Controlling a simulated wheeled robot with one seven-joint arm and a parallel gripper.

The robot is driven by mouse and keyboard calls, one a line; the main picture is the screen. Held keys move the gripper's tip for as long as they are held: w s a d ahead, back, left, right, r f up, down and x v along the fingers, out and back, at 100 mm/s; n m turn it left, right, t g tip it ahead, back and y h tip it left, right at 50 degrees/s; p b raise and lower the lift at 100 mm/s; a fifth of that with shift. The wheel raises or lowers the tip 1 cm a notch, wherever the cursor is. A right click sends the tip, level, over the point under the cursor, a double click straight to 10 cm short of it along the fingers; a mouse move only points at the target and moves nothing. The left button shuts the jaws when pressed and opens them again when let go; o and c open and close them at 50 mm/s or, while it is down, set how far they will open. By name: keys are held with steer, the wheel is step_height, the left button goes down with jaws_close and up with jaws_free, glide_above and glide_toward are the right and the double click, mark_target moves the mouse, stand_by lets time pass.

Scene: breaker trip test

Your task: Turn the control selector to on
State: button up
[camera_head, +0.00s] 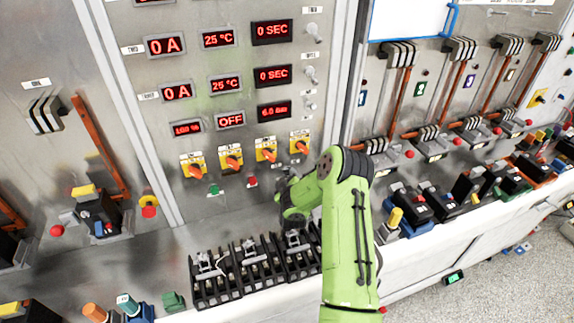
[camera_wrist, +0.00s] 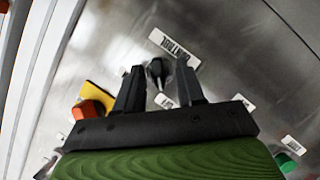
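The control selector (camera_wrist: 155,74) is a small black knob on the metal panel, below a white label that seems to read "CONTROL" in the wrist view. My gripper (camera_wrist: 158,68) is open, with one black finger on each side of the knob. Gaps show between the knob and both fingers, and I cannot tell how deep the fingers reach. In the head view my green arm (camera_head: 348,230) extends to the panel's lower part, and I cannot make out the selector there.
Orange rotary switches on yellow plates (camera_head: 230,157) form a row on the panel. Below them are a green button (camera_head: 214,190) and a red button (camera_head: 252,181). A display (camera_head: 230,119) reads OFF. Black breaker blocks (camera_head: 213,280) stand on the bench below my gripper.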

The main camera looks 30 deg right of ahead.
steer(key=shift+w+d+f, duration=0.1)
steer(key=shift+w+d, duration=0.1)
steer(key=shift+w, duration=0.05)
steer(key=shift+s+a+r, duration=0.25)
steer(key=shift+s+a, duration=0.1)
steer(key=shift+s, duration=0.1)
steer(key=shift+c, duration=0.3)
steer(key=shift+w+d+f, duration=0.1)
steer(key=shift+w+d, duration=0.05)
jaws_close()
steer(key=shift+f+b, duration=0.1)
steer(key=shift+b, duration=0.6)
steer(key=m+y+b, duration=0.2)
steer(key=m+b, duration=0.2)
steer(key=b, duration=0.2)
steer(key=m+t+y+b, duration=0.1)
steer(key=m+y+b, duration=0.2)
steer(key=b, duration=0.3)
steer(key=d+m+t+y+b, duration=0.1)
steer(key=m+y+b, duration=0.2)
steer(key=m+b, duration=0.2)
steer(key=shift+b, duration=0.45)
